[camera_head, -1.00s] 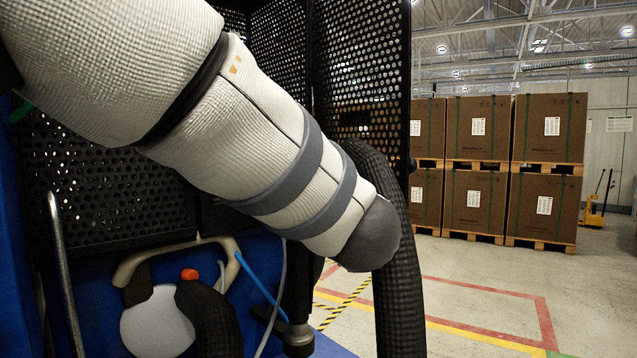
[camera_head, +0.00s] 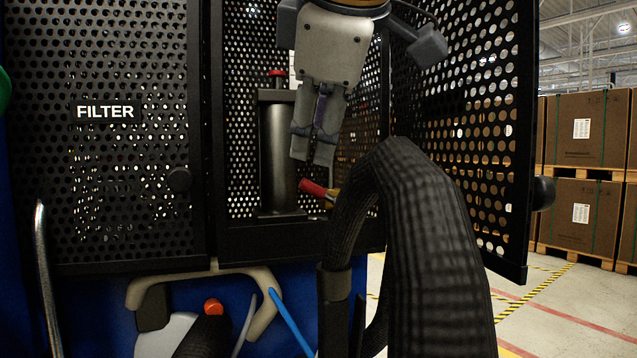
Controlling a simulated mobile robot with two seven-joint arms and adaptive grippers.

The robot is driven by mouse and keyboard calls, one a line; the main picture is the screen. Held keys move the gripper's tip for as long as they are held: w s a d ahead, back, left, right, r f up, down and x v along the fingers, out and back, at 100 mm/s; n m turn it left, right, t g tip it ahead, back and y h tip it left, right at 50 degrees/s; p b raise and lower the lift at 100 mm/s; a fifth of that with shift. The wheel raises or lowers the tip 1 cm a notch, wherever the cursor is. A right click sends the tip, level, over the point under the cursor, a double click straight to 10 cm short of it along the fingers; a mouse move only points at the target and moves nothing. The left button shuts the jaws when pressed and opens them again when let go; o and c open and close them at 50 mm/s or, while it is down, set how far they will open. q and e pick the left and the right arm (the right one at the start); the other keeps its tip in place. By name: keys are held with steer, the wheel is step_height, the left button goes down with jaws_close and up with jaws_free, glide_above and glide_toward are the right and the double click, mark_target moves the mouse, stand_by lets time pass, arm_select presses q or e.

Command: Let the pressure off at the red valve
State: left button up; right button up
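The red valve (camera_head: 314,188) has a red handle with a brass-coloured part at its right end. It sits low inside the open cabinet, right of a black upright cylinder (camera_head: 279,155). The valve's right end is partly hidden by a thick black hose. My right gripper is not in view.
The thick ribbed black hose (camera_head: 435,240) arches in front at the right. An open perforated door (camera_head: 465,130) stands at the right, and a panel marked FILTER (camera_head: 105,112) at the left. A red knob (camera_head: 277,73) tops the cylinder. Boxes (camera_head: 585,125) stand far right.

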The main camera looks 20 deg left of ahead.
mark_target(305, 181)
arm_select(q)
steer(key=x, duration=1.1)
steer(key=shift+a+f, duration=0.15)
steer(key=shift+a, duration=0.2)
jaws_close()
